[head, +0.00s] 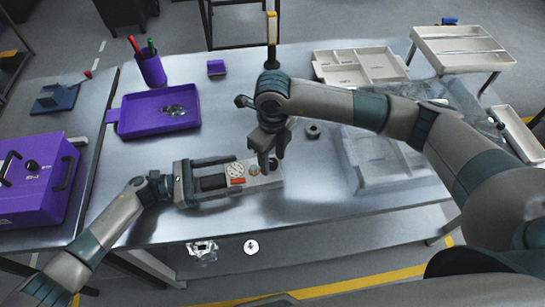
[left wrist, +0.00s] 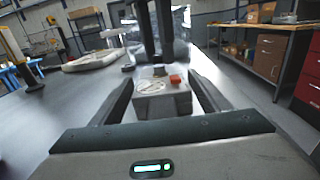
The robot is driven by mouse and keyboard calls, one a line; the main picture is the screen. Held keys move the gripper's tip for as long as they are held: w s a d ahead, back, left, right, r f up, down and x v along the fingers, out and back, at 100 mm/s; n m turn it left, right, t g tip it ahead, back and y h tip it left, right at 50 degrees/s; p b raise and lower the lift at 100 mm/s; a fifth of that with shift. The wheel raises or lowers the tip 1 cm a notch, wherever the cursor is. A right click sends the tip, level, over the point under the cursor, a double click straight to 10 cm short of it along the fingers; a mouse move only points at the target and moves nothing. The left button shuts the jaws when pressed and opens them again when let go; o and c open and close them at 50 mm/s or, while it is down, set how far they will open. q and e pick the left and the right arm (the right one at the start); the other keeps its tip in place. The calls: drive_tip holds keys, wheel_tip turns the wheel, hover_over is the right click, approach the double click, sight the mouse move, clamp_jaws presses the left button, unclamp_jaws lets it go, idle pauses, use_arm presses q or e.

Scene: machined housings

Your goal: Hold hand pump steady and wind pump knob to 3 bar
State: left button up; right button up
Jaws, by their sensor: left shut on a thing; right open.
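The hand pump (head: 260,181) is a pale block lying on the metal table, with a round white dial (head: 235,169) and a red part (head: 238,181) on top. My left gripper (head: 240,174) is shut on the pump from the left, one finger along each side. The left wrist view shows the pump (left wrist: 165,104) between the two fingers, with its dial and red part up. My right gripper (head: 271,161) is open and points down over the pump's right end. It largely hides the knob in the head view. I cannot tell whether its fingers touch the knob.
A purple tray (head: 128,119) and a purple pen cup (head: 152,70) stand at the back left. A dark ring (head: 313,130) lies right of my right gripper. A clear tray (head: 375,180) and a beige divided tray (head: 345,76) are at the right. The front table edge is close.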

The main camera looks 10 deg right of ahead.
sight(272, 162)
drive_tip(key=shift+r, duration=0.1)
wheel_tip(272, 162, up, 12)
idle(0.6)
drive_tip(key=shift+n, duration=0.3)
idle(0.4)
drive_tip(key=shift+n, duration=7.4)
wheel_tip(272, 162, down, 12)
drive_tip(key=shift+r, duration=0.1)
